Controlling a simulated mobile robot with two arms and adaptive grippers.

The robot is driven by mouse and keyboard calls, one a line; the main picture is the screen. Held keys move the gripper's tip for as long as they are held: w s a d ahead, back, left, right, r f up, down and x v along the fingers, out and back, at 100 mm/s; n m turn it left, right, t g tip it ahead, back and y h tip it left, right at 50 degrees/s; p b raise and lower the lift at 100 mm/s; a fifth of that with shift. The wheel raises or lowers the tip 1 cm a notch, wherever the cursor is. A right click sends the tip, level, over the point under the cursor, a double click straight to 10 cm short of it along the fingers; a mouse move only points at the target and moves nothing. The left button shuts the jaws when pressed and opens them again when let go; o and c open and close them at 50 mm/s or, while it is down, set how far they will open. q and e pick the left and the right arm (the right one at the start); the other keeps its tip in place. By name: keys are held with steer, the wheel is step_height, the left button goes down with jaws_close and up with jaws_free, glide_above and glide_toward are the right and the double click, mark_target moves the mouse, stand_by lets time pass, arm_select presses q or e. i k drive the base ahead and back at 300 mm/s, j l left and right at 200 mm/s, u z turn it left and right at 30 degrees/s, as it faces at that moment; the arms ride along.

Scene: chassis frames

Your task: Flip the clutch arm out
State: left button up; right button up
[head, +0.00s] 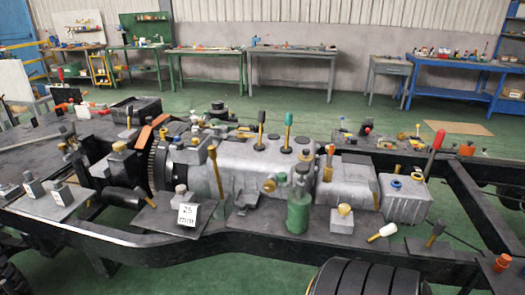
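The gearbox (245,160) lies along the middle of the black chassis frame, with a dark ribbed ring (158,163) at its left end. An orange angled piece (152,131) sits at the top of that ring. I cannot tell for sure which of these parts is the clutch arm. Neither of my grippers shows in the head view.
A red-handled lever (434,155) rises at the right. A black tyre (365,278) is at the bottom. Workbenches (292,52) line the back wall beyond open green floor.

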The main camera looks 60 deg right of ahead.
mark_target(212, 149)
steer(key=z, duration=1.55)
